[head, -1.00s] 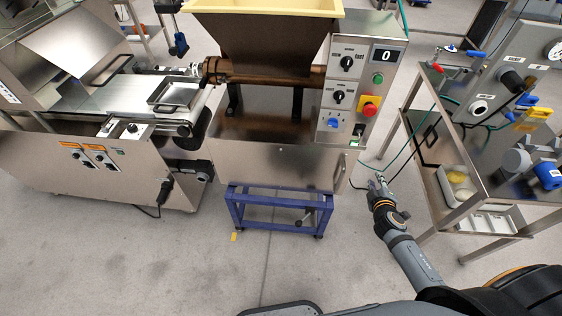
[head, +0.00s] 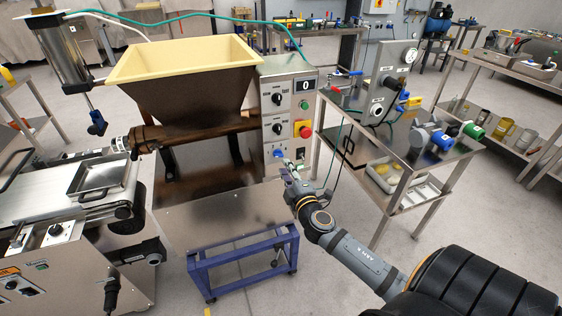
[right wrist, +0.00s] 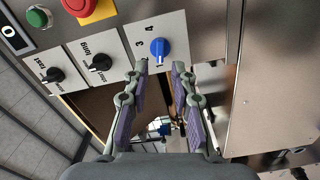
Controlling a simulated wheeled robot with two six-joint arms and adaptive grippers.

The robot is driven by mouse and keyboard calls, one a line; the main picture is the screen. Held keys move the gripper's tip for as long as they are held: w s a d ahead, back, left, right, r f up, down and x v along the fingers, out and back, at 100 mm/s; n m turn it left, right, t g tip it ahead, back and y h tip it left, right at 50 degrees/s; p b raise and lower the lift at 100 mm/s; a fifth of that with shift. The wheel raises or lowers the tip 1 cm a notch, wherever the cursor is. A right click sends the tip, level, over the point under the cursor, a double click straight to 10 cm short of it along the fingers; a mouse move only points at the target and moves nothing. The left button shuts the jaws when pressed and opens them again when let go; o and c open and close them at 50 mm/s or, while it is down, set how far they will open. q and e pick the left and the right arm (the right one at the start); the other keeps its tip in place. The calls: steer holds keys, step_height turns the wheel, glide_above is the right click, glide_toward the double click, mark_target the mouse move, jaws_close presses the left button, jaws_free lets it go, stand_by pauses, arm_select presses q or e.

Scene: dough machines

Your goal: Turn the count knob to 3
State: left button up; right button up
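The blue count knob (head: 279,154) sits low on the left of the steel control panel, and the right wrist view shows it close up (right wrist: 159,47). Beside it the marks 3 and 4 are readable; other marks are hidden, and I cannot tell which mark it points to. My right gripper (head: 288,168) is just in front of the panel's lower part. In the right wrist view its two fingers (right wrist: 162,66) are apart with nothing between them, and the knob lies just beyond their tips, apparently not touched. My left gripper is not in view.
Above the knob are two black knobs (head: 278,99), a red emergency button (head: 305,131) on yellow and a display (head: 305,86) reading 0. A hopper (head: 190,85) stands left. A steel cart (head: 440,160) with trays stands right, with a green cable nearby.

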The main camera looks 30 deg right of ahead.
mark_target(280, 156)
steer(key=shift+w+d, duration=0.25)
steer(key=shift+w, duration=0.45)
steer(key=shift+p+x, duration=0.55)
steer(key=shift+x, duration=1.15)
steer(key=shift+w, duration=0.25)
